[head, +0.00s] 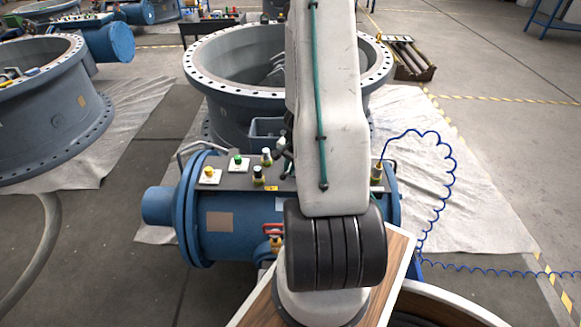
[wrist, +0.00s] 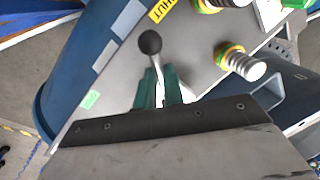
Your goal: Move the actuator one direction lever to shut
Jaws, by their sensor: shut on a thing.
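A direction lever with a black ball knob (wrist: 150,42) and a bright metal stem stands on a grey plate (wrist: 192,60) in the wrist view. My gripper (wrist: 160,86) has its green fingers on either side of the stem, shut on it below the knob. A yellow label (wrist: 163,9), partly cut off and reading "HUT", lies beyond the knob at the top. The blue actuator (head: 236,222) lies across the middle of the head view. There my arm covers the lever and most of the gripper. I cannot read an actuator number.
A green button (head: 238,161) and a yellow button (head: 209,172) stand on the actuator's top plate. Metal fittings with green and yellow rings (wrist: 240,62) stand right of the lever. A large flanged valve ring (head: 235,70) rises behind. A coiled blue hose (head: 452,180) hangs at right.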

